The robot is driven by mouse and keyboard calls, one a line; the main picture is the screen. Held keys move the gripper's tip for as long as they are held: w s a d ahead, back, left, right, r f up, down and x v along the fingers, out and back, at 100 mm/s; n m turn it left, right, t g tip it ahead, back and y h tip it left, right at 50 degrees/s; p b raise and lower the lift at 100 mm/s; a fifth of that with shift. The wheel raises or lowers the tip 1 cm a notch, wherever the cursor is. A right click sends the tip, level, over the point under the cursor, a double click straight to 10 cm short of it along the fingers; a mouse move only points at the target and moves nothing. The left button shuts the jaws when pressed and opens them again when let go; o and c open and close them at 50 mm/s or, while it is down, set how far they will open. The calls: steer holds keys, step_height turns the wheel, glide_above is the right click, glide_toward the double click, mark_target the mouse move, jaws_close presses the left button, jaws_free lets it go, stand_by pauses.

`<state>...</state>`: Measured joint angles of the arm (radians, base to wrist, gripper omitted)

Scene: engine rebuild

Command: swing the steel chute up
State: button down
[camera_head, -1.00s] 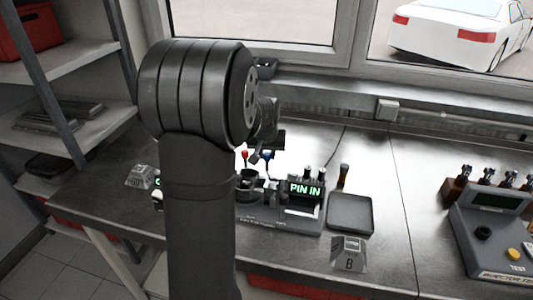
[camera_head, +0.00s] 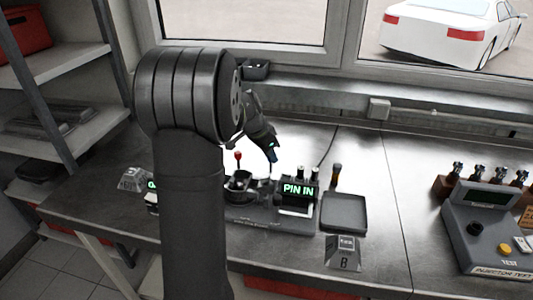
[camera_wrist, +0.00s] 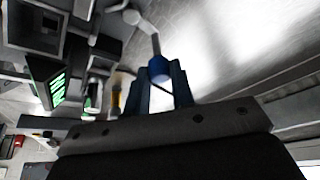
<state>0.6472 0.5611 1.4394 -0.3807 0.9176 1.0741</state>
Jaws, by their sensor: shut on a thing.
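My gripper (camera_wrist: 160,76) is shut on a blue knob (camera_wrist: 158,67) in the wrist view. The knob sits at the end of a thin grey lever rod (camera_wrist: 147,32), with one finger on each side. In the head view my gripper (camera_head: 272,156) reaches down to the dark bench unit (camera_head: 270,222) and mostly hides the knob. A red-knobbed lever (camera_head: 238,156) stands to its left. A display (camera_head: 298,190) reading "PIN IN" glows green on the unit. I cannot clearly make out the steel chute in either view.
A shallow dark tray (camera_head: 344,212) lies right of the unit, with a small sign block marked B (camera_head: 343,254) in front. An injector tester (camera_head: 490,232) stands at far right. Bench between them is clear. My arm hides part of the bench.

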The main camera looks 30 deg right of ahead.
steer(key=m, duration=0.1)
steer(key=s+m+g, duration=0.1)
steer(key=m, duration=0.2)
steer(key=shift+s+d+m+g, duration=0.15)
steer(key=shift+d+m+g, duration=0.1)
steer(key=shift+m+g, duration=0.15)
steer(key=shift+s+y, duration=0.1)
steer(key=shift+y, duration=0.2)
steer(key=c, duration=1.3)
jaws_free()
steer(key=shift+o, duration=0.2)
steer(key=shift+r, duration=0.1)
steer(key=v, duration=1.7)
steer(key=shift+a, duration=0.15)
steer(key=x, duration=1.7)
